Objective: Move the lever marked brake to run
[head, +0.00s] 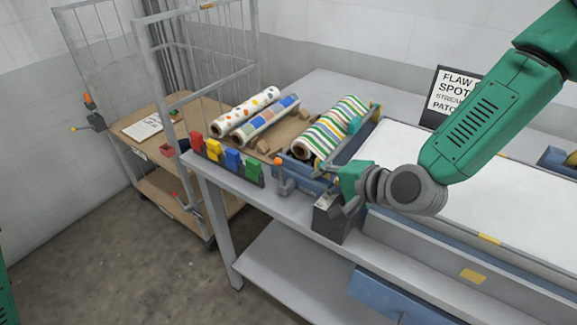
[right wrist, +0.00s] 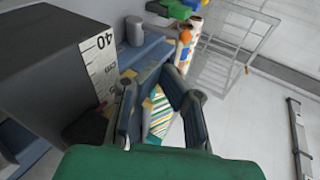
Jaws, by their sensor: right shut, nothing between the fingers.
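No marking reading brake or run can be made out, so I cannot tell which lever is the brake. A short grey lever with an orange knob (head: 280,164) stands at the near left end of the blue press frame (head: 307,182). My right gripper (head: 346,205) is right of it in the head view, close above a dark box (head: 327,225) on the bench edge. My left gripper is out of view.
Striped roll (head: 330,128), dotted roll (head: 245,110) and checked roll (head: 266,118) lie behind. Coloured blocks (head: 232,160) line the bench's left end. A wire-sided trolley (head: 150,85) and another orange-knobbed lever (head: 88,101) are at left. The floor (head: 90,250) in front is clear.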

